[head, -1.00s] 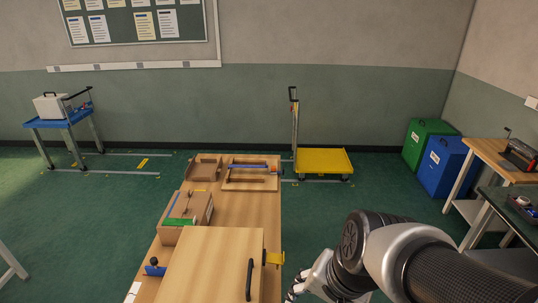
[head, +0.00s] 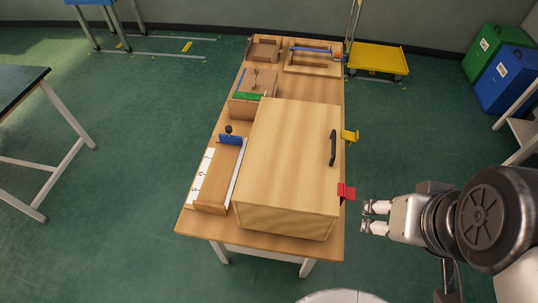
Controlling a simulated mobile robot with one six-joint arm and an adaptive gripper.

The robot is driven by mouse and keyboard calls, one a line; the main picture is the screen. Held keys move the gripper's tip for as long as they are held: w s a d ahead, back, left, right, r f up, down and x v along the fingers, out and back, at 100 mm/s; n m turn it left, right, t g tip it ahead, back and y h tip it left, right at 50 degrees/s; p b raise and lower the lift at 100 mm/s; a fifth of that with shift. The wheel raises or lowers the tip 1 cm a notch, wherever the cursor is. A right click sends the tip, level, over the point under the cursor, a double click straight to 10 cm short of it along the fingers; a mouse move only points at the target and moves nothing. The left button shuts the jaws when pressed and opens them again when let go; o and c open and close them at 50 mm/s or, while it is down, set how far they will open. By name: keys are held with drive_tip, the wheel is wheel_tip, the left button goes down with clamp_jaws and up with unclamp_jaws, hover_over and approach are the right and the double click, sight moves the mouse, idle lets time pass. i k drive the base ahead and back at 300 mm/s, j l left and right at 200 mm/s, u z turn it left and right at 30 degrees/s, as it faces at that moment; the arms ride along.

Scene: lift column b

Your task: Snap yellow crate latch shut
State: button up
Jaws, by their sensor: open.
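The crate is a large pale wooden box (head: 288,160) with a black handle on its top, standing on the near part of the wooden table in the head view. A yellow latch (head: 350,136) sticks out from the crate's right side, near the handle. A red latch (head: 346,191) sticks out nearer me on the same side. Whether the yellow latch is open or closed is too small to tell. My gripper (head: 368,217) is open and empty, pointing left. It is just right of and nearer than the red latch, apart from it, with the yellow latch farther away.
Left of the crate lies a wooden fixture with a blue block (head: 231,139) and black knob. A cardboard box with a green strip (head: 248,96) and wooden trays are farther back. A yellow cart (head: 378,58) stands behind right. The floor right of the table is mostly clear.

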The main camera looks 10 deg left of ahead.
sight(351, 136)
drive_tip(key=k+j+z, duration=0.1)
drive_tip(key=j, duration=0.35)
drive_tip(key=k+j+z, duration=0.1)
drive_tip(key=k+j, duration=0.15)
drive_tip(key=j, duration=0.2)
drive_tip(key=k+j+z, duration=0.1)
drive_tip(key=j, duration=0.35)
drive_tip(key=k+j+z, duration=0.1)
drive_tip(key=k+j, duration=0.25)
